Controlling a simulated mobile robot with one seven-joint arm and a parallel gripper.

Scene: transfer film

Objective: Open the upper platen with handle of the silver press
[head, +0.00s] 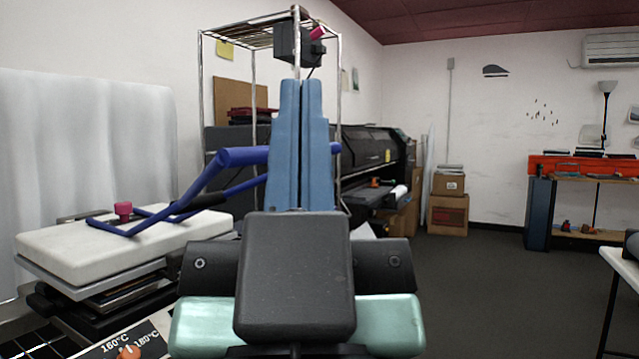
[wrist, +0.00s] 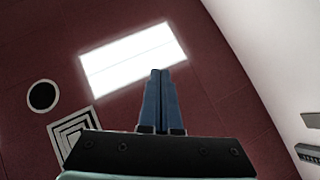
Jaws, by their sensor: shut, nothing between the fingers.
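The press (head: 110,285) stands at the left in the head view. Its thick whitish upper platen (head: 60,242) lies nearly level over a grey plate and dark layers. A blue bent-bar handle (head: 200,180) rises from it to the right, and its crossbar passes behind my fingers. A magenta knob (head: 123,209) sits on top of the platen. My gripper (head: 301,84) points up at the picture's middle, its blue fingers shut and empty. Whether the fingers touch the handle cannot be told. In the wrist view the shut fingers (wrist: 155,73) point at the ceiling; no press shows there.
A dial panel with an orange knob (head: 129,352) is at the bottom left. A wire rack (head: 250,35) and a large black printer (head: 375,150) stand behind my gripper. Boxes (head: 447,214) stand by the back wall. A table edge (head: 622,262) is at right; dark floor between is clear.

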